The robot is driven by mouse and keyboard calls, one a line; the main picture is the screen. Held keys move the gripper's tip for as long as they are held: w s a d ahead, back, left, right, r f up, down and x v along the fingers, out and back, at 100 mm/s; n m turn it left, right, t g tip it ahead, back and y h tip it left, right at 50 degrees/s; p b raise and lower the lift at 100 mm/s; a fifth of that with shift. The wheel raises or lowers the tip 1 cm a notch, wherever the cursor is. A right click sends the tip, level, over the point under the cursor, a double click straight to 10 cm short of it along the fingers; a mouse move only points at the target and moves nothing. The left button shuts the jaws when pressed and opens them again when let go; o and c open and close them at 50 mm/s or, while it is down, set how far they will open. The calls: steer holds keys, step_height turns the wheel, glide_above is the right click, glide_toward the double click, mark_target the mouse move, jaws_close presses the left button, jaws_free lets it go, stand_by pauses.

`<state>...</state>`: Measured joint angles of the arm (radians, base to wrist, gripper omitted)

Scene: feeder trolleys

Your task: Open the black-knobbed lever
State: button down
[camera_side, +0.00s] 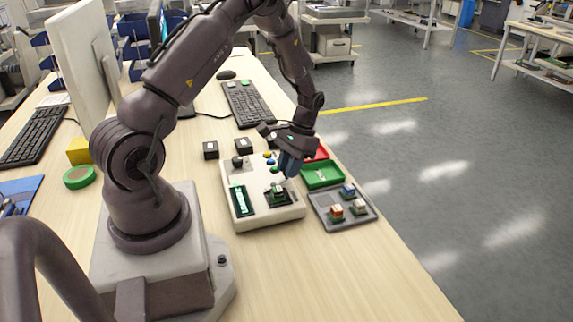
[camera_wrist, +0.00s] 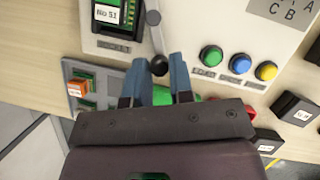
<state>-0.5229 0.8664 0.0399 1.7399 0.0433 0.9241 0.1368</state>
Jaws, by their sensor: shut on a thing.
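The black-knobbed lever (camera_wrist: 159,66) shows in the wrist view as a round black knob on a short grey rod, beside a framed slot on the white control panel (camera_wrist: 205,22). My gripper (camera_wrist: 157,61) has its two blue fingers on either side of the knob, shut on it. In the side view my gripper (camera_side: 288,168) is low over the right edge of the panel (camera_side: 262,217); I cannot make out the lever there, behind or under the fingers.
Green, blue (camera_wrist: 240,63) and yellow buttons sit close to the right of the lever. Green (camera_side: 322,176) and red trays and a grey tray (camera_side: 345,219) with small blocks lie beside the panel. Black boxes (camera_side: 243,145) stand behind it. The table front is clear.

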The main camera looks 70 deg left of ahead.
steer(key=shift+w+d+m, duration=0.1)
steer(key=shift+d+m, duration=0.05)
steer(key=shift+m, duration=0.15)
steer(key=c, duration=1)
jaws_free()
steer(key=shift+r, duration=0.1)
steer(key=v, duration=1.2)
steer(key=shift+w+r, duration=0.15)
steer(key=shift+r, duration=0.2)
steer(key=shift+d, duration=0.1)
